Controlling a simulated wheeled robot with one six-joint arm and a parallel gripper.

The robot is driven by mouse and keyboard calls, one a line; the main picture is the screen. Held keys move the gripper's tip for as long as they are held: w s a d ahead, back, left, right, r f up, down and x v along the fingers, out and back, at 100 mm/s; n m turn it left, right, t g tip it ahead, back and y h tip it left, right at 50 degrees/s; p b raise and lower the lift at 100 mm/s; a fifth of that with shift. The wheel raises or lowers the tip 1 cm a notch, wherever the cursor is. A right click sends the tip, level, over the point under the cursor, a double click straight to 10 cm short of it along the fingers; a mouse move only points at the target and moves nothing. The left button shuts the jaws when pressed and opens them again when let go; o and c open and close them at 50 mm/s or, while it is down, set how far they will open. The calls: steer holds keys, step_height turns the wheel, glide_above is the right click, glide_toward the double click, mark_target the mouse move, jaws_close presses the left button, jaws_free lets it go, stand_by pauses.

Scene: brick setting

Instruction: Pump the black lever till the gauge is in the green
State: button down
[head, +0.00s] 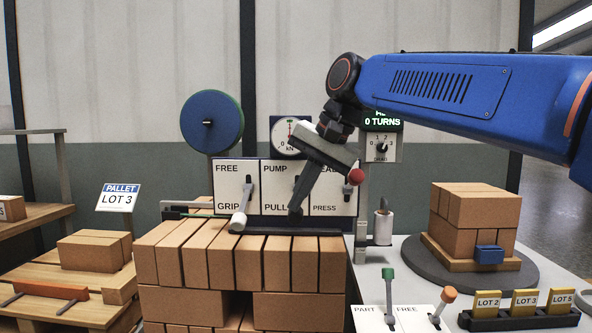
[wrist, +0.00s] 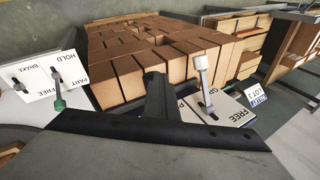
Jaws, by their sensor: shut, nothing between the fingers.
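My gripper (head: 296,212) is shut and empty, its dark fingers pointing down in front of the panel's PUMP / PULL section (head: 276,178). In the wrist view the shut fingers (wrist: 155,78) stand in front of the bricks, left of a white-handled lever. I cannot make out the black lever apart from the dark fingers; it may be hidden behind them. The round gauge (head: 280,140), marked kN, has a green mark near its top. My gripper covers part of its right side, and I cannot read the needle surely.
The white-handled lever (head: 239,220) stands at FREE / GRIP, just left of my gripper. A red knob (head: 356,176) is close on the right. Stacked bricks (head: 220,260) fill the space below. Green (head: 388,274) and orange (head: 449,294) levers stand at the front right.

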steer(key=w+r, duration=0.5)
steer(key=r, duration=0.5)
stand_by(1.4)
steer(key=shift+d, duration=0.1)
steer(key=shift+w+r, duration=0.35)
steer(key=shift+r, duration=0.4)
steer(key=shift+w+r, duration=0.4)
steer(key=shift+r, duration=0.3)
steer(key=shift+w+r, duration=0.35)
steer(key=shift+r, duration=0.4)
steer(key=shift+d, duration=0.15)
